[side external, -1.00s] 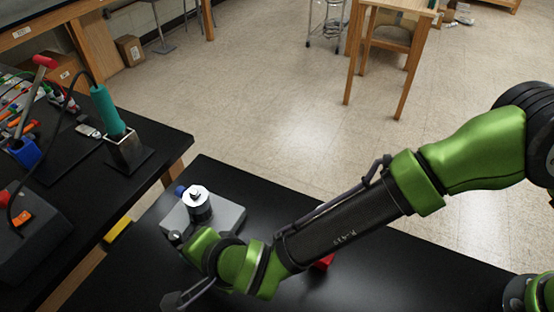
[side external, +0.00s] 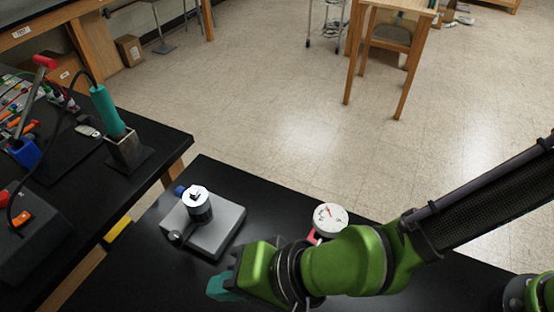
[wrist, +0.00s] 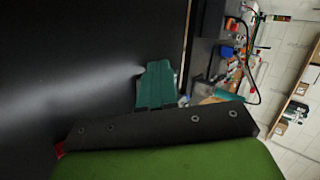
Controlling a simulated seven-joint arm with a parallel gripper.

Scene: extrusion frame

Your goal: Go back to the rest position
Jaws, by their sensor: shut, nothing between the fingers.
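My gripper (side external: 221,287) is low over the black workbench (side external: 115,275), near the bottom edge of the side view. Its teal fingers also show in the wrist view (wrist: 157,86), pressed together with nothing between them. It is apart from the grey base plate (side external: 229,231), which lies behind it in the side view. My green wrist and forearm reach in from the right and hide part of the bench.
A black cylinder with a silver top (side external: 197,207) stands on the plate. A dial gauge (side external: 330,219) with a red part stands just behind my wrist, partly hidden. A side bench holds a teal-handled tool (side external: 108,110) in a stand.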

